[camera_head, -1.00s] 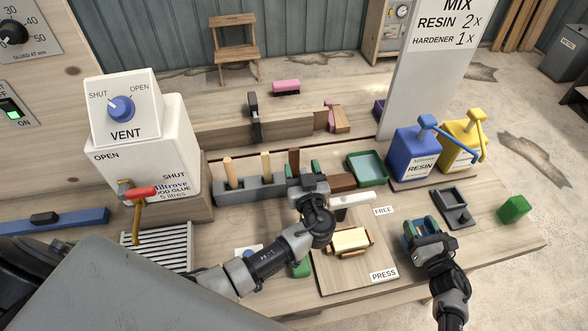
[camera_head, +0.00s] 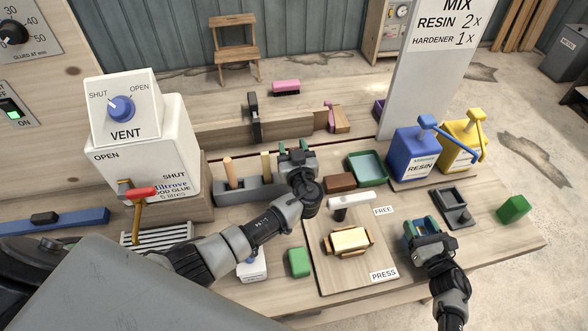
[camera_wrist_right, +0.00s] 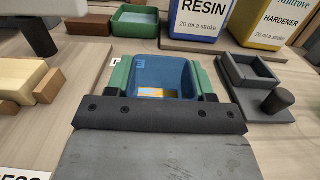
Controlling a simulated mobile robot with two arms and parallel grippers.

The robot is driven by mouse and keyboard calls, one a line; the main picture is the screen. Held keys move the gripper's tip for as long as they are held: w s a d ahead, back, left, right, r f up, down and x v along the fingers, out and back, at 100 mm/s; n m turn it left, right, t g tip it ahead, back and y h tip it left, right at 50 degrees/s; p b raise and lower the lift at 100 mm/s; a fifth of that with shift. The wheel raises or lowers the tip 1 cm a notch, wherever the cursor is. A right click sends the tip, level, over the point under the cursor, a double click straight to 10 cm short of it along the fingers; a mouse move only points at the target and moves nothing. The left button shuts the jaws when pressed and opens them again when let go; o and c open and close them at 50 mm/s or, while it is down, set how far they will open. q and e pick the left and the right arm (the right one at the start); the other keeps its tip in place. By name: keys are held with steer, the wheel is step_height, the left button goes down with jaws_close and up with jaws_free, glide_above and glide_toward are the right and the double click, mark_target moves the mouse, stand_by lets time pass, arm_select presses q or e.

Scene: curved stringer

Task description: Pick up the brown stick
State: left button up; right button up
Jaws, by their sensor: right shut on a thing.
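The brown stick is hidden in the head view now, behind my left gripper (camera_head: 297,147). The grey rack (camera_head: 233,195) holds a light tan stick (camera_head: 229,169) and a yellowish stick (camera_head: 266,163) upright in its slots. My left gripper is over the rack's right end, its green fingertips apart; what lies between them cannot be seen clearly. My right gripper (camera_head: 424,231) is shut on a small blue cup (camera_wrist_right: 162,75), with green fingers on either side in the right wrist view.
A brown block (camera_head: 341,182) and a green tray (camera_head: 368,167) stand right of the rack. A press board (camera_head: 334,272) with a white-topped handle (camera_head: 352,200) lies in front. Blue resin (camera_head: 412,155) and yellow hardener (camera_head: 459,149) dispensers stand at the right.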

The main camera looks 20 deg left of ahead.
arm_select(q)
steer(key=c, duration=0.7)
